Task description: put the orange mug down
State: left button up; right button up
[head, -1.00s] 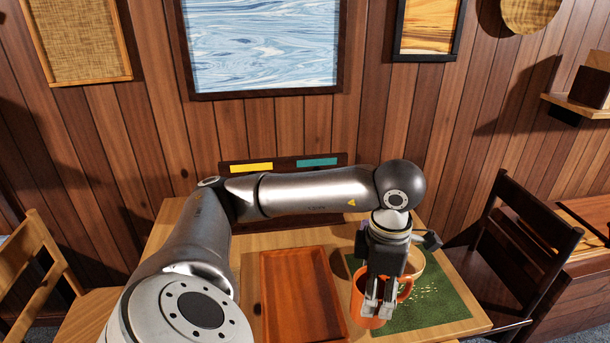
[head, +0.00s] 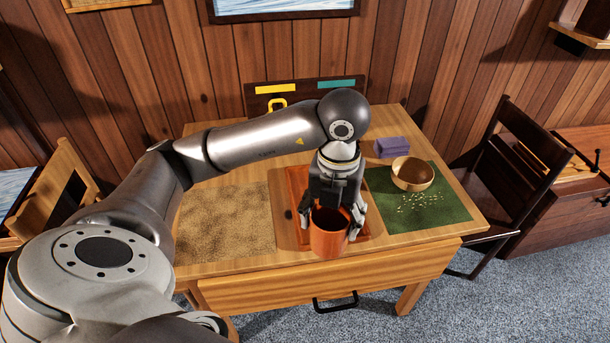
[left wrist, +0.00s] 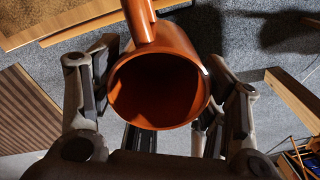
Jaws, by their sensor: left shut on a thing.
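The orange mug (head: 328,240) is held in the air by my left gripper (head: 331,214), with one finger on each side of it. In the head view it overlaps the front part of the reddish-brown tray (head: 292,180) and the table's front edge. The left wrist view looks into the empty mug (left wrist: 160,90), its handle pointing to the top of the picture. Carpet shows behind the mug there. My left gripper (left wrist: 165,95) is shut on the mug. My arm and gripper hide much of the tray. My right gripper is not in view.
On the table (head: 400,120) a tan woven mat (head: 225,220) lies bare on the left. A green mat (head: 440,215) on the right bears a brass-coloured bowl (head: 412,173) and scattered pale bits. A purple block (head: 392,147) lies behind it. A dark chair (head: 515,165) stands right.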

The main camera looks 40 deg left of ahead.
pick_arm(q)
jog(key=shift+w+a+f, duration=0.15)
jog(key=shift+w+a, duration=0.05)
jog(key=w+a+f, duration=0.2)
jog(key=w+f, duration=0.1)
jog(key=f, duration=0.1)
jog(key=w+a+f+p, duration=0.1)
jog(key=w+a+f, duration=0.2)
jog(key=w+f, duration=0.1)
jog(key=w+a+f+p, duration=0.1)
jog(key=w+a+f, duration=0.2)
jog(key=f, duration=0.1)
jog(key=shift+w+a+f, duration=0.1)
jog(key=shift+w+a, duration=0.1)
jog(key=shift+f, duration=0.25)
jog(key=shift+f, duration=0.1)
jog(key=o, duration=1.2)
jog(key=shift+f, duration=0.1)
jog(key=shift+o, duration=0.2)
